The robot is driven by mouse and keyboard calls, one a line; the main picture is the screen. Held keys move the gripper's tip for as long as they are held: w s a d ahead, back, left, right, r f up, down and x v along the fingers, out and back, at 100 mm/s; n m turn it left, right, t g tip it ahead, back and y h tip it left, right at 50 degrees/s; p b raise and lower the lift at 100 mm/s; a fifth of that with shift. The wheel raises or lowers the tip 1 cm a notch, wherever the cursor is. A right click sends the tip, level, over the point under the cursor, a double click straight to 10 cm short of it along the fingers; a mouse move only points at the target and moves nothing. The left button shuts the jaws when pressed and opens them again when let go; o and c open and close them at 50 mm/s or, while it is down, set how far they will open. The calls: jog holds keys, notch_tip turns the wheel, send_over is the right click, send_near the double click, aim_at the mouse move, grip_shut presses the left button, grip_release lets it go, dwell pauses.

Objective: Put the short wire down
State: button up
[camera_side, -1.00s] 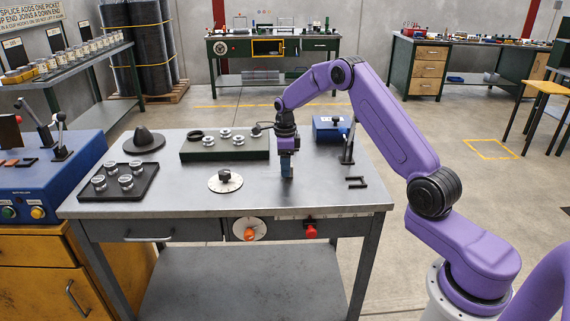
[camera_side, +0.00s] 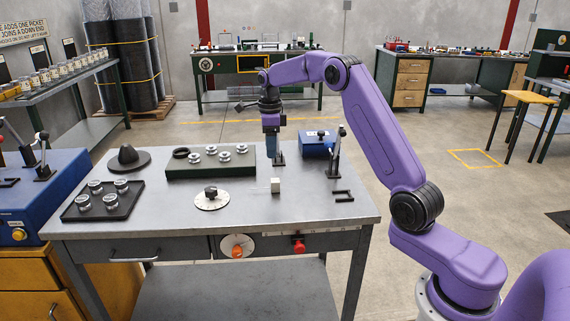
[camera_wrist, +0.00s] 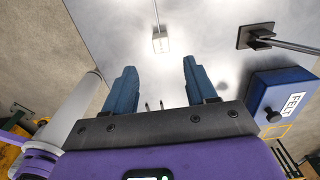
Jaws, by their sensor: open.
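A small pale block (camera_side: 275,185) stands on the grey table near its front. It also shows in the wrist view (camera_wrist: 161,43). A thin pale line (camera_wrist: 157,15), which looks like the short wire, runs from the block toward the top edge of the wrist view. The wire is too thin to make out surely in the side view. My gripper (camera_side: 270,132) is raised above the table, behind the block. In the wrist view my gripper's blue fingers (camera_wrist: 160,68) are spread wide with nothing between them, and the block lies beyond their tips.
A blue box (camera_side: 318,143) labelled FELT and a dark stand with a rod (camera_side: 334,170) are right of my gripper. A green board with spools (camera_side: 180,172), a round dial (camera_side: 212,204) and a black tray (camera_side: 75,212) are left. A black bracket (camera_side: 343,196) lies right.

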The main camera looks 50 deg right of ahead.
jog(key=s+a+r+n, duration=0.2)
jog(key=s+a+n, duration=0.7)
jog(key=a+n, duration=0.1)
jog(key=s+a+r+n, duration=0.2)
jog(key=s+a+n, duration=0.6)
jog(key=a+n, duration=0.25)
jog(key=s+f+n, duration=0.1)
jog(key=s+n, duration=0.8)
jog(key=s, duration=0.4)
jog(key=s+d+f+n, duration=0.1)
jog(key=s+f+n, duration=0.1)
jog(key=s+n, duration=0.8)
jog(key=s, duration=0.2)
jog(key=shift+s+d+f, duration=0.25)
jog(key=shift+s+f, duration=0.05)
jog(key=shift+s, duration=0.1)
